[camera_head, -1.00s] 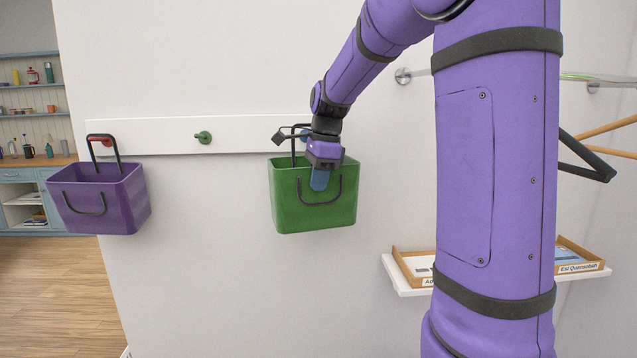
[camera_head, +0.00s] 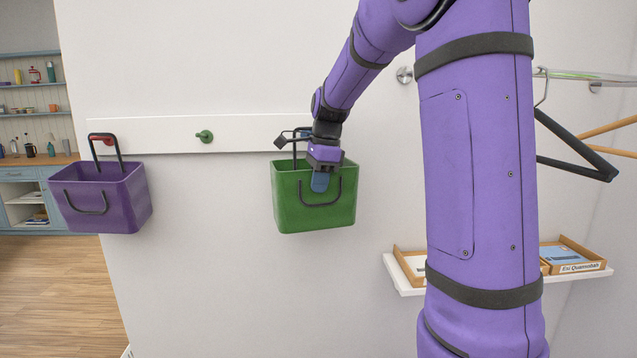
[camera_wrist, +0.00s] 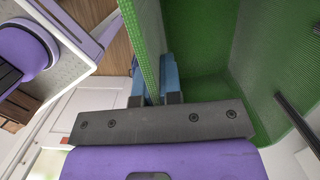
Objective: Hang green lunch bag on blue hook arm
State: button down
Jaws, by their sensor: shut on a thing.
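The green lunch bag (camera_head: 296,214) is an open-topped basket with black handles, in front of the white rail at the centre of the head view. My gripper (camera_head: 320,182) is shut on its near wall. In the wrist view, my gripper's blue fingers (camera_wrist: 154,84) lie on either side of the bag's green wall (camera_wrist: 148,42). The blue hook arm (camera_head: 304,131) shows only in part behind my wrist, at the top of the bag's rear handle (camera_head: 294,150). I cannot tell whether that handle rests on the hook.
A purple bag (camera_head: 118,205) hangs at a red hook (camera_head: 107,141) on the left. A green hook (camera_head: 205,136) is bare. At the right are a shelf with trays (camera_head: 575,262) and a black hanger (camera_head: 580,155). Wall between the bags is clear.

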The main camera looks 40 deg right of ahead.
jog(key=c, duration=1.2)
grip_release()
jog(key=r, duration=0.3)
jog(key=d+r, duration=0.1)
jog(key=r, duration=0.6)
jog(key=shift+s+d+r, duration=0.2)
jog(key=shift+s+r, duration=0.15)
jog(key=shift+s, duration=0.05)
jog(key=shift+s, duration=0.1)
jog(key=s+a+f+n+t, duration=0.2)
jog(key=s+a+f+n, duration=0.2)
jog(key=s+a+n, duration=0.4)
jog(key=s+a+f+n+t+h, duration=0.1)
jog(key=s+a+f+n, duration=0.3)
jog(key=s+a+n, duration=0.5)
jog(key=s+n+t, duration=0.1)
jog(key=s+n, duration=0.4)
jog(key=s, duration=0.3)
jog(key=shift+f+h, duration=0.3)
jog(key=shift+f, duration=0.1)
